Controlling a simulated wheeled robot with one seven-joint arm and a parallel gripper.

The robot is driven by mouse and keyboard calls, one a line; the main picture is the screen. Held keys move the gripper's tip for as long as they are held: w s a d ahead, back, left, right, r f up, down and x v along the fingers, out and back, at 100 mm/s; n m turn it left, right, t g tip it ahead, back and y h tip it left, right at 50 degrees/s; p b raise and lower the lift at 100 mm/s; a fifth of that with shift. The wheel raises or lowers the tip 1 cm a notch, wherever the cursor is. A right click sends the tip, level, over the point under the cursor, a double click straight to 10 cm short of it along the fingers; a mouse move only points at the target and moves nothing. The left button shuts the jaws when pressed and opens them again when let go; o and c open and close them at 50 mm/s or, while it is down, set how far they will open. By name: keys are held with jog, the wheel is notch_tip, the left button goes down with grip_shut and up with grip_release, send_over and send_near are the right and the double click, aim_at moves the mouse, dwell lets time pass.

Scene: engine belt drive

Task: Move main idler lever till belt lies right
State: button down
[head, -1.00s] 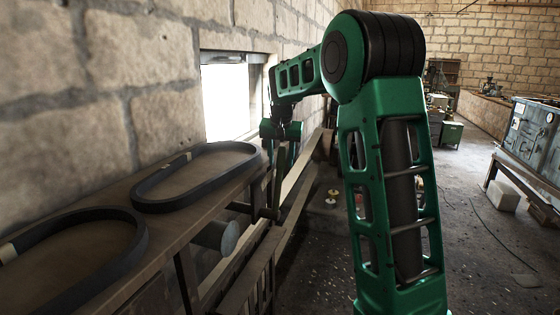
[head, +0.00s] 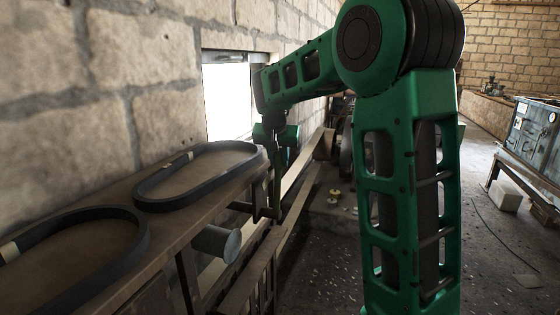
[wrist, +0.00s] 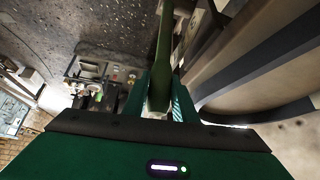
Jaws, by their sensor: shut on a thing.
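My gripper (wrist: 164,98) is shut on a slim green bar, the lever (wrist: 163,55), which runs upward between the fingers in the wrist view. In the head view the gripper sits below the green wrist near the window, and the lever (head: 276,185) shows as a dark, nearly upright bar below it. A long pale strip (head: 300,190), which looks like the belt, runs beside and beyond the lever. A dark wheel (head: 325,145) stands at its far end. I cannot tell how the belt lies on its pulleys; my arm hides part of that area.
Two dark belt loops (head: 190,200) (head: 135,262) lie on the wooden bench at the left, along the stone wall. A grey cylinder (head: 217,243) sticks out below the bench edge. A grey cabinet (head: 530,135) stands at the right.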

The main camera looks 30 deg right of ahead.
jog(key=shift+a, duration=0.3)
jog(key=c, duration=1.5)
grip_release()
jog(key=shift+o, duration=0.2)
jog(key=shift+d, duration=0.1)
jog(key=v, duration=1)
jog(key=shift+s+a+r, duration=0.15)
jog(key=shift+a+r, duration=0.05)
jog(key=shift+r, duration=0.05)
